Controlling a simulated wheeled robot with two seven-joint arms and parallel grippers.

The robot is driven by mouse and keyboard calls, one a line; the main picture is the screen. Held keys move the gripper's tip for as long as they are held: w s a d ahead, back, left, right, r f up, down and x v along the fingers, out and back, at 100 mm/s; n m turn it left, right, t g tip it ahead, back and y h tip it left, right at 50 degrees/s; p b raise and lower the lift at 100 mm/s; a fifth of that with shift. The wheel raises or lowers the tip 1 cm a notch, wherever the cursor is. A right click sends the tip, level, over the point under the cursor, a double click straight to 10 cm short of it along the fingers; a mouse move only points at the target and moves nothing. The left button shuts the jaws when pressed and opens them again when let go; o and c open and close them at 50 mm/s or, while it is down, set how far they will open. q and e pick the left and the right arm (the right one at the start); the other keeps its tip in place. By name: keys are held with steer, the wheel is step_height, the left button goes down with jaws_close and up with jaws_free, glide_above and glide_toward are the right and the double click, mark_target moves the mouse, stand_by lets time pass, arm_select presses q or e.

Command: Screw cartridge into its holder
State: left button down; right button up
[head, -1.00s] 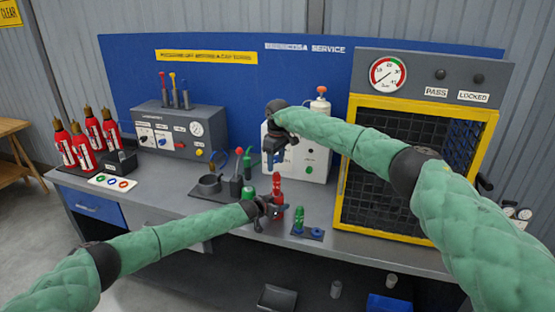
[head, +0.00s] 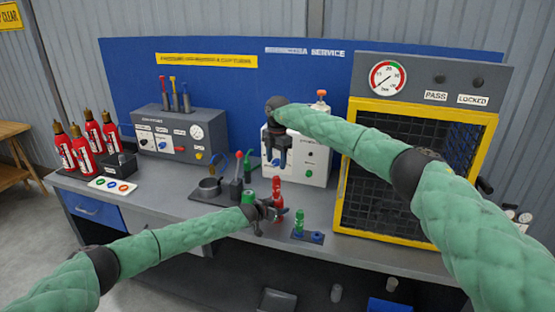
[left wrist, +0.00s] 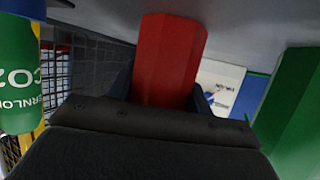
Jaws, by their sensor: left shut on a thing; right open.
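A red stepped piece (head: 277,190), perhaps the holder, stands upright at my left gripper (head: 273,212). In the left wrist view the red piece (left wrist: 168,60) sits between the fingers, and the gripper is shut on it. The green cartridge (head: 299,222) stands upright on a small dark plate just right of that gripper. In the left wrist view its CO2-lettered side (left wrist: 16,75) shows at the left edge, apart from the red piece. My right gripper (head: 277,163) is open and empty, pointing down in front of the white box, above and behind the red piece.
A blue ring (head: 317,236) lies on the plate beside the cartridge. A yellow-framed cage (head: 416,236) stands to the right. A white box (head: 312,160) and grey control box (head: 180,140) stand behind.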

mark_target(277, 186)
steer(key=n, duration=0.7)
steer(key=shift+s+r, duration=0.1)
steer(key=shift+r, duration=0.05)
steer(key=n, duration=0.5)
steer(key=shift+d+n, duration=0.1)
steer(key=shift+n, duration=0.2)
steer(key=n, duration=0.6)
steer(key=shift+s+d+n, duration=0.1)
steer(key=shift+s+n, duration=0.05)
steer(key=shift+n, duration=0.25)
steer(key=n, duration=0.6)
steer(key=shift+n, duration=0.4)
step_height(277, 186, down, 12)
steer(key=shift+s+r, duration=0.1)
